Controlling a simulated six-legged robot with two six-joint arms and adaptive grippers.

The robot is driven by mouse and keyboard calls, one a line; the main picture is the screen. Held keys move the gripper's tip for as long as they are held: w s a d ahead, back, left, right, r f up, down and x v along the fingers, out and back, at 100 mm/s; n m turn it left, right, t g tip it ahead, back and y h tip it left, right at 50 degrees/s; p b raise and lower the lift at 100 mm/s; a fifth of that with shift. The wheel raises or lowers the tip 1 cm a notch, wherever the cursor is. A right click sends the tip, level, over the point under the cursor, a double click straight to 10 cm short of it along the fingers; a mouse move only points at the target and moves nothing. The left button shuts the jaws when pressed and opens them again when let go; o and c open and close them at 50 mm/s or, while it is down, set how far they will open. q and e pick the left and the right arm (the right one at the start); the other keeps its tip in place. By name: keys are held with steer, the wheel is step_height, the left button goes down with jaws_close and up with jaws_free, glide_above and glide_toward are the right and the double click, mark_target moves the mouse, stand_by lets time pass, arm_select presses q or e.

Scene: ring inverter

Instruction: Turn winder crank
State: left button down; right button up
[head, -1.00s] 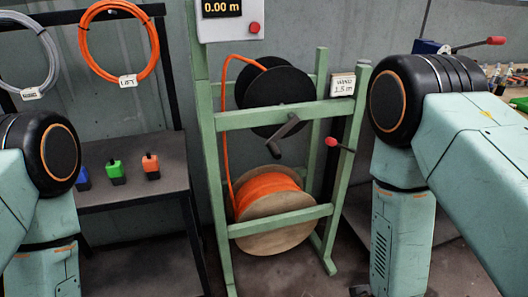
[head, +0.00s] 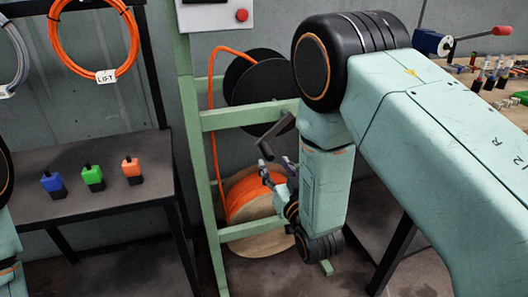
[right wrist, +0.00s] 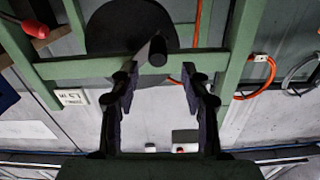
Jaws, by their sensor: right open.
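The winder is a green frame (head: 240,120) with a black reel (head: 262,78) and an orange cable spool (head: 240,200) below. Its dark crank (head: 278,136) sticks out in front of the reel. My right gripper (head: 274,168) is just below the crank, open and empty. In the right wrist view, the crank's black handle (right wrist: 157,48) appears between and beyond the two spread fingers of the gripper (right wrist: 157,82), not gripped. The right arm hides the frame's right side in the head view. My left gripper is out of view.
A shelf (head: 60,210) at left holds blue, green and orange blocks. An orange cable coil (head: 100,75) hangs above it. A red-knobbed lever (head: 501,31) sits over the bench at right. A red knob (right wrist: 37,28) and a white label (right wrist: 70,97) show in the wrist view.

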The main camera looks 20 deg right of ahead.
mark_target(271, 159)
steer(key=w, duration=0.2)
steer(key=w+b, duration=0.1)
steer(key=w, duration=0.2)
steer(key=shift+w+d+f, duration=0.1)
steer(key=shift+w+f, duration=0.05)
steer(key=shift+f, duration=0.05)
steer(key=shift+w+r, duration=0.1)
steer(key=shift+w, duration=0.65)
steer(key=shift+c, duration=0.2)
jaws_close()
